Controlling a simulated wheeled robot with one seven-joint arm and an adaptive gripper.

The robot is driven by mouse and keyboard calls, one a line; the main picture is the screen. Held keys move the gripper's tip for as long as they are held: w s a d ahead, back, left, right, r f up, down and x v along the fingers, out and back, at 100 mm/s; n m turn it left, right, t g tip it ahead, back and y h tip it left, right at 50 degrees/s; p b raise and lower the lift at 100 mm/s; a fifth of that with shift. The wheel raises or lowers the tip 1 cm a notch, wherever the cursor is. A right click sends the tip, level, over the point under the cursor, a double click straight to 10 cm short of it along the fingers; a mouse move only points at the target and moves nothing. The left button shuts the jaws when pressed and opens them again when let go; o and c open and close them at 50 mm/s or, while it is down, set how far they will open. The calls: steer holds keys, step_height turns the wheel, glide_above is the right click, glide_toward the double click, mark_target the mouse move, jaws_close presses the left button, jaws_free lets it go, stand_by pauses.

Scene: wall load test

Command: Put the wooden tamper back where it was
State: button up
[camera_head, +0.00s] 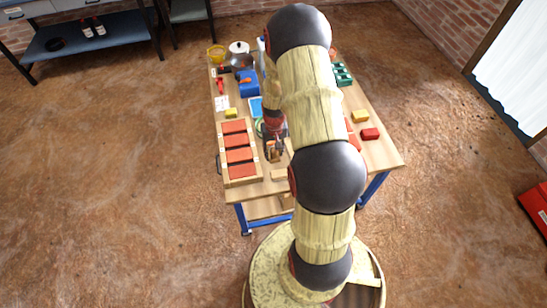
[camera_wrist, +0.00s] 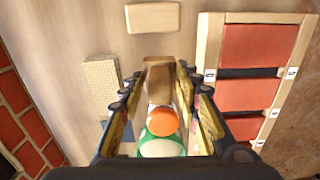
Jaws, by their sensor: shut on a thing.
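My gripper (camera_head: 273,146) is low over the near middle of the wooden table (camera_head: 384,155), just right of the wooden frame of red bricks. In the wrist view my gripper (camera_wrist: 157,85) is shut on the wooden tamper (camera_wrist: 159,72), a plain brown block-like piece between the fingertips. Its lower part is hidden, so I cannot tell whether it touches the table. A pale wooden block (camera_wrist: 152,17) lies just beyond it, and a speckled tan block (camera_wrist: 102,77) lies to its left.
The wooden frame (camera_head: 259,165) with several red bricks stands left of my gripper. An orange round thing (camera_wrist: 163,121) and a green-and-white one (camera_wrist: 161,146) show between the fingers.

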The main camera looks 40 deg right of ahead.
mark_target(274, 156)
step_height(274, 156, down, 4)
steer(key=shift+w+r+b, duration=0.15)
steer(key=shift+b, duration=0.75)
steer(key=shift+r, duration=0.1)
steer(key=o, duration=1.1)
steer(key=shift+o, duration=0.4)
